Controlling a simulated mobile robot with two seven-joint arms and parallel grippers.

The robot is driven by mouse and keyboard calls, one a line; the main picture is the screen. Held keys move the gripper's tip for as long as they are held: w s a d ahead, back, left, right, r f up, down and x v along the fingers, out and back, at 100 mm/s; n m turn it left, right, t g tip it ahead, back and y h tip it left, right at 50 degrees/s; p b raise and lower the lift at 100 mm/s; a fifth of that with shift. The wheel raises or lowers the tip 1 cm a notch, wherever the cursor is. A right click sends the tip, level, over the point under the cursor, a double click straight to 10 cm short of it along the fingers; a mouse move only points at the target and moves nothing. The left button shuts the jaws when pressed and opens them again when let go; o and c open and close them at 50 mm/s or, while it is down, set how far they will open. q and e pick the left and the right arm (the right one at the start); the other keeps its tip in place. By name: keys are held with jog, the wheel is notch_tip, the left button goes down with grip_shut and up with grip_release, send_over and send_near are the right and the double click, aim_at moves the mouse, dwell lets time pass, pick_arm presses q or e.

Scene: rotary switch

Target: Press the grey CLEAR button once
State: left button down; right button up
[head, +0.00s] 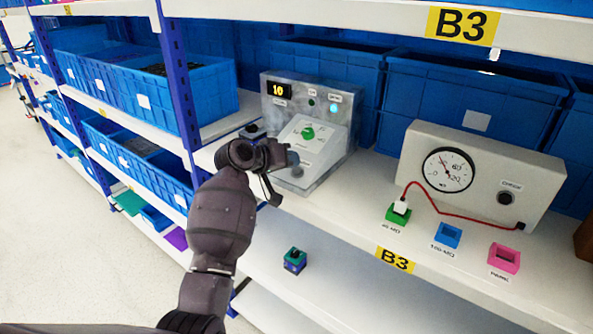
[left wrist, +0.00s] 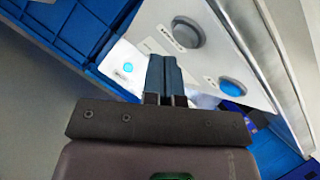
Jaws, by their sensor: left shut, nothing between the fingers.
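The grey metal control box (head: 337,118) stands on the shelf in the head view, with a display reading 10 and a green rotary knob (head: 307,132) on its sloped panel. A grey round button (head: 297,171) shows low on the box, just beyond my left gripper (head: 291,158). In the left wrist view my left gripper (left wrist: 165,62) is shut and empty over the panel. A grey round button (left wrist: 187,32) lies up and right of its tips, and a blue round button (left wrist: 234,87) lies to the right. Their labels are too small to read surely. Contact cannot be told.
A gauge box (head: 480,172) stands to the right, its red cable running to a white plug in a green socket (head: 398,213). A blue socket (head: 447,235) and a pink socket (head: 504,257) sit beside it. Blue bins (head: 170,97) and a blue upright (head: 180,90) are left.

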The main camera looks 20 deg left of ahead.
jog(key=shift+w+r, duration=0.15)
jog(key=shift+w, duration=0.15)
dwell(0.5)
pick_arm(q)
jog(key=shift+w+f, duration=0.1)
jog(key=shift+f, duration=0.1)
jog(key=shift+f, duration=0.15)
jog(key=shift+w, duration=0.1)
pick_arm(e)
jog(key=shift+s, duration=0.25)
jog(key=shift+s+f, duration=0.15)
jog(key=shift+f, duration=0.1)
